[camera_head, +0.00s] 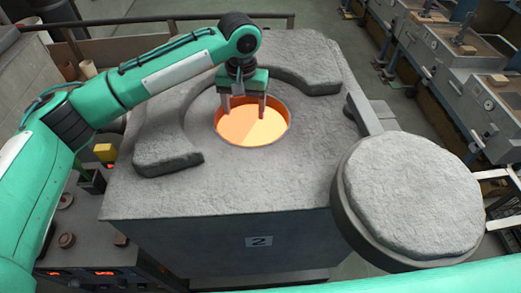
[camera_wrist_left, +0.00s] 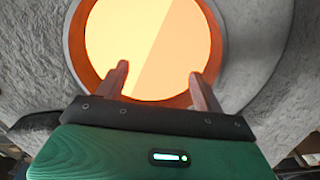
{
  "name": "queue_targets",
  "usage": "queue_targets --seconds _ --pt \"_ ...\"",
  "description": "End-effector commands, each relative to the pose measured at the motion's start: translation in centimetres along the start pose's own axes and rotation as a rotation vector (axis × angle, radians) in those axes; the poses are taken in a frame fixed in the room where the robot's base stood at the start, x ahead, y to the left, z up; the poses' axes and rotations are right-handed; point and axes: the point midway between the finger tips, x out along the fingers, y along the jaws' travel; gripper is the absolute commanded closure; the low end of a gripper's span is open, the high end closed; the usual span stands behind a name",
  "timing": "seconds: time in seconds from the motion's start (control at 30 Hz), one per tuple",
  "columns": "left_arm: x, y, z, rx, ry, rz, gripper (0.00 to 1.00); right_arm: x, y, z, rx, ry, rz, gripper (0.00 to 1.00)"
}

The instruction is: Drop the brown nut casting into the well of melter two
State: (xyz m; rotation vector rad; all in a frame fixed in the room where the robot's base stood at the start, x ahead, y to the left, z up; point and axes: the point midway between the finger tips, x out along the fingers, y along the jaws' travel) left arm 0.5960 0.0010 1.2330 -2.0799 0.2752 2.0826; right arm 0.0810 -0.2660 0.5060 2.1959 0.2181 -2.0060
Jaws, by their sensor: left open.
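Melter two (camera_head: 258,222) is a grey block with a "2" plate on its front. Its round well (camera_head: 252,128) is uncovered and glows orange. My left gripper (camera_head: 244,114) is over the well with its fingers apart, pointing down. In the left wrist view the gripper (camera_wrist_left: 159,72) has nothing between its fingers, and the bright well (camera_wrist_left: 150,35) fills the space beyond them. No nut casting shows in the gripper or on the melter top. A small brown piece (camera_head: 66,240) lies on the bench at left; I cannot tell if it is a nut casting.
A thick round lid (camera_head: 412,192) is swung out to the right of the melter. A raised grey collar (camera_head: 300,60) partly rings the well. Small items, including a yellow one (camera_head: 104,152), stand on the left bench. Grey machines (camera_head: 490,100) line the far right.

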Motion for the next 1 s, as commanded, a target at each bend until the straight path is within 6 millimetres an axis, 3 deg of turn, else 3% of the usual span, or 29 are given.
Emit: queue_targets --seconds 0.17,0.63,0.8,1.0 --pt "-1.4 0.1 -0.1 0.0 0.002 0.001 0.31 0.9 0.0 -0.1 0.0 0.003 0.0 0.64" --pt "-11.7 0.0 0.0 0.0 0.004 -0.001 0.31 4.2 -0.6 0.1 0.003 0.004 -0.005 0.64" --pt "-13.3 0.0 0.0 0.0 0.002 -0.001 0.31 4.3 -0.7 0.1 0.003 0.003 -0.006 0.64" --pt "-13.8 0.0 0.0 0.0 0.001 0.0 0.31 4.4 -0.7 0.2 0.003 0.003 -0.006 0.64"
